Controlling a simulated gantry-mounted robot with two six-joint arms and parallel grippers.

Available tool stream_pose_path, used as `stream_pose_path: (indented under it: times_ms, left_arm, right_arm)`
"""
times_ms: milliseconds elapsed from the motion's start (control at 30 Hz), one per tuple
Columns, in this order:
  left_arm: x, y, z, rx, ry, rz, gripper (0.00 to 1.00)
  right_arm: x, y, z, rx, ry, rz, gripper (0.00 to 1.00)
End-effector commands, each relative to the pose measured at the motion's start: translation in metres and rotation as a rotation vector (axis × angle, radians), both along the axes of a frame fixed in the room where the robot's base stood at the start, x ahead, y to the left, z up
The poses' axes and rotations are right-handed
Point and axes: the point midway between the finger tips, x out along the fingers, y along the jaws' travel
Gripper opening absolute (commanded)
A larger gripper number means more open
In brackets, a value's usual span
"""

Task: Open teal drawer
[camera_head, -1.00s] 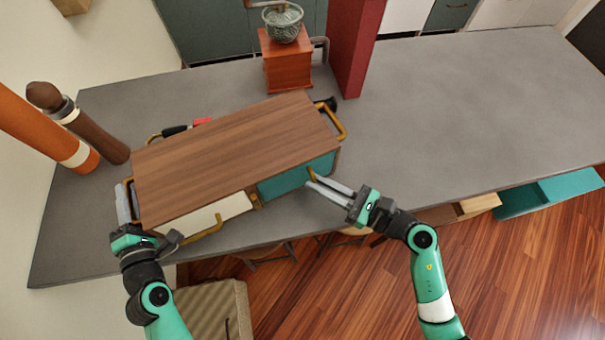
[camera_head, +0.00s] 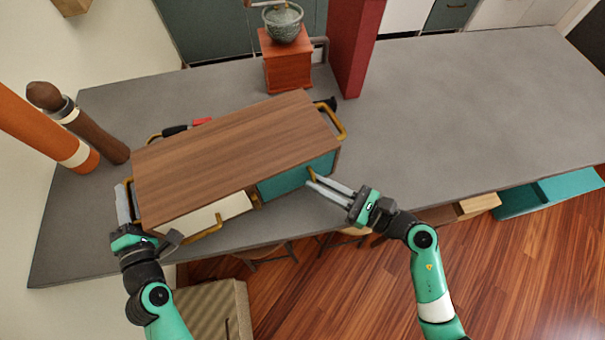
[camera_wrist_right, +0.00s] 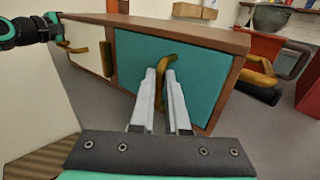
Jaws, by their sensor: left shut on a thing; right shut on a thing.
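A wooden box with a brown top (camera_head: 235,150) sits on the grey counter. Its teal drawer (camera_head: 295,176) is at the right of the front face and looks shut in the right wrist view (camera_wrist_right: 205,75). My right gripper (camera_head: 311,179) is shut on the teal drawer's brass handle (camera_wrist_right: 164,64), its fingers (camera_wrist_right: 166,80) on either side of it. A cream drawer (camera_head: 205,215) with its own brass handle is to the left. My left gripper (camera_head: 121,190) is at the box's left end, shut on the side handle (camera_head: 129,187), which its fingers partly hide.
A red grinder (camera_head: 286,62) and a dark red upright block (camera_head: 355,45) stand behind the box. Brown and orange cylinders (camera_head: 85,125) stand at the left. The counter's right side (camera_head: 460,110) is clear. Stools and a wooden floor lie below the front edge.

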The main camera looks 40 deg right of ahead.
Motion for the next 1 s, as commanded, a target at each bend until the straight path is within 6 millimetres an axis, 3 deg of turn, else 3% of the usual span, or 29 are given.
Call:
stream_pose_path:
  times_ms: [33, 1000]
  left_arm:
    - [-0.001, 0.002, -0.011, 0.002, 0.022, 0.001, 0.0]
    - [-0.001, 0.003, -0.01, 0.001, 0.02, 0.003, 0.0]
  right_arm:
    - [-0.001, -0.001, -0.002, 0.0, 0.001, -0.005, 0.0]
    - [-0.067, 0.007, -0.002, -0.001, 0.003, -0.013, 0.0]
